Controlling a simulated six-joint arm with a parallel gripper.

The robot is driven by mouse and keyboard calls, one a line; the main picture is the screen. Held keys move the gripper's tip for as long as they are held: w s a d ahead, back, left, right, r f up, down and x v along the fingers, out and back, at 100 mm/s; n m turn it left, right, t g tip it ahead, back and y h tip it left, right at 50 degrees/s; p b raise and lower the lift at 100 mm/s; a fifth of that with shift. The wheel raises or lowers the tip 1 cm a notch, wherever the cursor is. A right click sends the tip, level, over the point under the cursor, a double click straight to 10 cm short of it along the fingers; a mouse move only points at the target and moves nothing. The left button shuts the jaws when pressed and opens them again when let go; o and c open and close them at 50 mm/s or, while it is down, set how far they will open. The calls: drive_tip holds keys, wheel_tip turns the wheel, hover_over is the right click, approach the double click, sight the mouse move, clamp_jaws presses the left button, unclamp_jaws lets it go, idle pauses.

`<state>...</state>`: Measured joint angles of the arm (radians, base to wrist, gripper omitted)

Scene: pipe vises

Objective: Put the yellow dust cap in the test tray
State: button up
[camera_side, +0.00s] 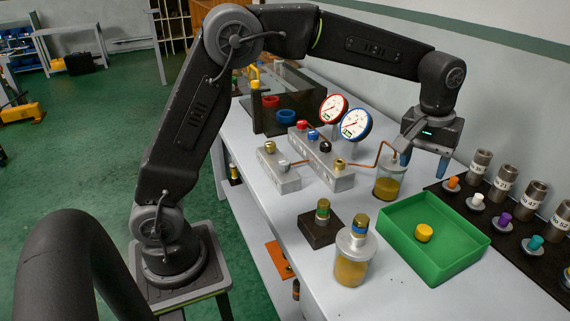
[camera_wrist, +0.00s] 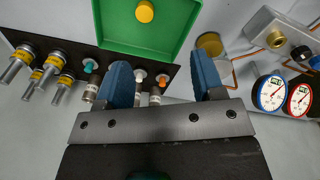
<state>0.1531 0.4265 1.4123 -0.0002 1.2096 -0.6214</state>
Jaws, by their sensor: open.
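In the wrist view the cap (camera_wrist: 145,11) shows at the top, within the green tray (camera_wrist: 186,22). My gripper (camera_side: 402,157) is above the bench behind the tray, beside the copper tube and the jar. Its blue fingers stand wide apart in the wrist view (camera_wrist: 163,80), with nothing held between them. The cap is apart from the fingers.
A jar with amber liquid (camera_side: 387,184) stands below my gripper. Another capped jar (camera_side: 352,262) stands left of the tray. A dark rack (camera_side: 484,220) with several cylinders and coloured plugs lies right. Two gauges (camera_side: 356,124) and a grey manifold (camera_side: 318,158) stand behind.

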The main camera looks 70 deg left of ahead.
drive_tip(key=s+a+r+m+t, duration=0.2)
drive_tip(key=s+a+r, duration=0.1)
drive_tip(key=s, duration=0.7)
drive_tip(key=s+a+r+m+t, duration=0.1)
drive_tip(key=s+a+r+m, duration=0.15)
drive_tip(key=s, duration=0.75)
drive_tip(key=s+a+f+t, duration=0.1)
drive_tip(key=s+a+f, duration=0.1)
drive_tip(key=s, duration=0.5)
drive_tip(key=shift+s+f+m+t, duration=0.25)
drive_tip(key=shift+f+m, duration=0.2)
drive_tip(key=shift+f, duration=0.25)
